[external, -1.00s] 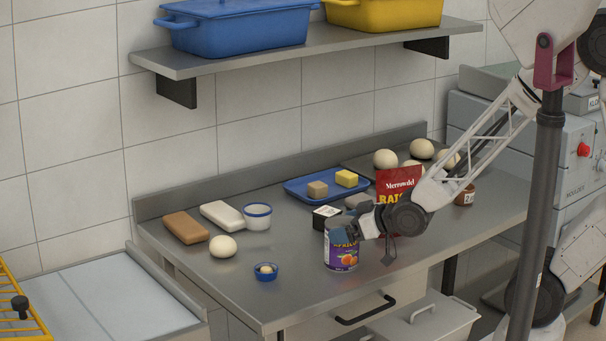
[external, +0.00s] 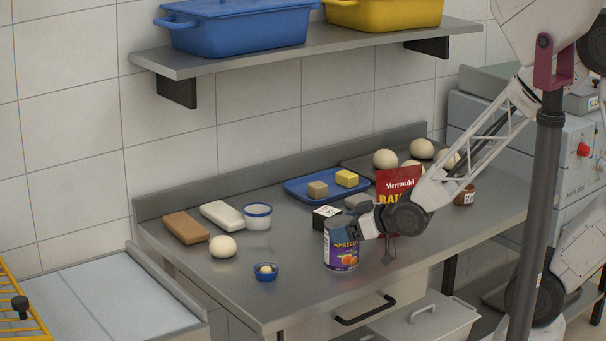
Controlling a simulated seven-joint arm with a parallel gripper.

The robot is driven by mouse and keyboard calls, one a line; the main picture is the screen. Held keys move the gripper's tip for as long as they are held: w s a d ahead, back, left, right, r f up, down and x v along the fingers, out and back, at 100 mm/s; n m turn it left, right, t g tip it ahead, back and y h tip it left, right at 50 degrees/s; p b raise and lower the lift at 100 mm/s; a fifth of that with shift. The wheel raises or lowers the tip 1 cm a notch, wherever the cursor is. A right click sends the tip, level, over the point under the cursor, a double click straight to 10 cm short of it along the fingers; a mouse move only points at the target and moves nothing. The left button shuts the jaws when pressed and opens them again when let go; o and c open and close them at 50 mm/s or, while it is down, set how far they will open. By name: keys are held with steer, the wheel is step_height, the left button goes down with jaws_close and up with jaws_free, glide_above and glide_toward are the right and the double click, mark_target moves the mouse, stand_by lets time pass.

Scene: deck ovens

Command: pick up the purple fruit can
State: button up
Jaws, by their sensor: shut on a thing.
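The purple fruit can (external: 342,256), with orange fruit on its label, stands upright near the front edge of the steel worktop. My gripper (external: 342,233) comes in from the right and is shut on the upper part of the can. The gripper hides part of the can's rim and top. I cannot see a clear gap between the can's bottom and the worktop.
Behind stands a red raisin packet (external: 397,184) close to my wrist. A blue tray (external: 300,197) sits at the back. The worktop (external: 300,302) is clear in front.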

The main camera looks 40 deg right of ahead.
steer(key=shift+r, duration=0.2)
steer(key=shift+r, duration=0.8)
steer(key=shift+s+r, duration=0.15)
steer(key=shift+r, duration=0.75)
steer(key=s+d, duration=0.3)
steer(key=s, duration=0.4)
steer(key=s+d+r, duration=0.1)
steer(key=s+d, duration=0.3)
steer(key=s, duration=0.3)
steer(key=shift+r, duration=0.15)
